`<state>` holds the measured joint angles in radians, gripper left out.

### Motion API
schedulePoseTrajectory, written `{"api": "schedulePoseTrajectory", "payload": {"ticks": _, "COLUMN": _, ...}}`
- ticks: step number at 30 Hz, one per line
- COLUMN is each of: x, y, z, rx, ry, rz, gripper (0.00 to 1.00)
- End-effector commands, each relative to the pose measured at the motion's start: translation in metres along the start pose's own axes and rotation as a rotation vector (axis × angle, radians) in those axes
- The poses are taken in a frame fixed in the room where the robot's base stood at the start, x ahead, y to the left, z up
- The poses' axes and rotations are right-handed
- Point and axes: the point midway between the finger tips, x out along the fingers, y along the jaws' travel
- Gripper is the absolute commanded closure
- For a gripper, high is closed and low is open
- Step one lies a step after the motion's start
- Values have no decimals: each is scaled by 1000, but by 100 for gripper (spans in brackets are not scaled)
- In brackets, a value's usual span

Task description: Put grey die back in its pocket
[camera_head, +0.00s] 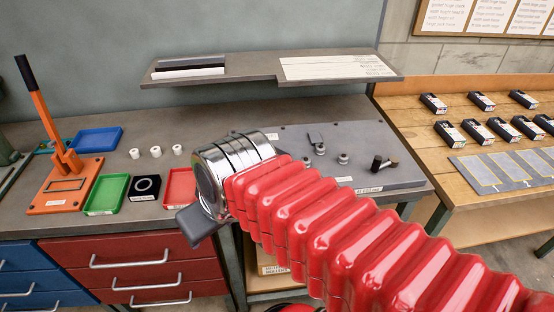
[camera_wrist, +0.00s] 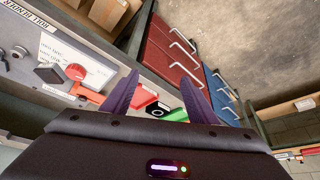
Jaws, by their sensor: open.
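My gripper (camera_wrist: 160,78) is open, with two dark purple fingers spread apart and nothing seen between them. In the head view my red-sleeved arm and silver wrist hide most of it. I cannot tell for certain which piece is the grey die. Small grey metal pieces stand on a grey plate (camera_head: 290,135) at the middle of the bench, among them a round one (camera_head: 342,158) and a taller one (camera_head: 317,147). No empty pocket is clearly visible.
A green tray (camera_head: 106,194) and a red tray (camera_head: 180,187) flank the black block; a blue tray (camera_head: 96,140) lies behind. An orange lever press (camera_head: 60,165) stands left. A shelf (camera_head: 250,74) overhangs the bench's back. Drawers (camera_head: 130,262) lie below.

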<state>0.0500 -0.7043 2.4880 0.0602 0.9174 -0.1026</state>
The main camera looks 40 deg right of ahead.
Motion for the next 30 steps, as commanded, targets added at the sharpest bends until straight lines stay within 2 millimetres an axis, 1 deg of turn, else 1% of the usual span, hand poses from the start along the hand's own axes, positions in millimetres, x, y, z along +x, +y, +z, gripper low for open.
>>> {"api": "schedulePoseTrajectory", "payload": {"ticks": 9, "x": 29, "y": 24, "z": 0, "rx": -37, "ry": -104, "rz": -138, "gripper": 44}}
{"api": "schedulePoseTrajectory", "payload": {"ticks": 17, "x": 48, "y": 51, "z": -10, "rx": -58, "ry": -79, "rz": -286, "gripper": 44}}
{"api": "schedulePoseTrajectory", "payload": {"ticks": 23, "x": 60, "y": 82, "z": -22, "rx": -69, "ry": 15, "rz": -377, "gripper": 44}}
{"api": "schedulePoseTrajectory", "payload": {"ticks": 26, "x": 65, "y": 102, "z": -27, "rx": -72, "ry": 81, "rz": -409, "gripper": 44}}
{"api": "schedulePoseTrajectory", "payload": {"ticks": 30, "x": 70, "y": 135, "z": -34, "rx": -77, "ry": 193, "rz": -428, "gripper": 44}}
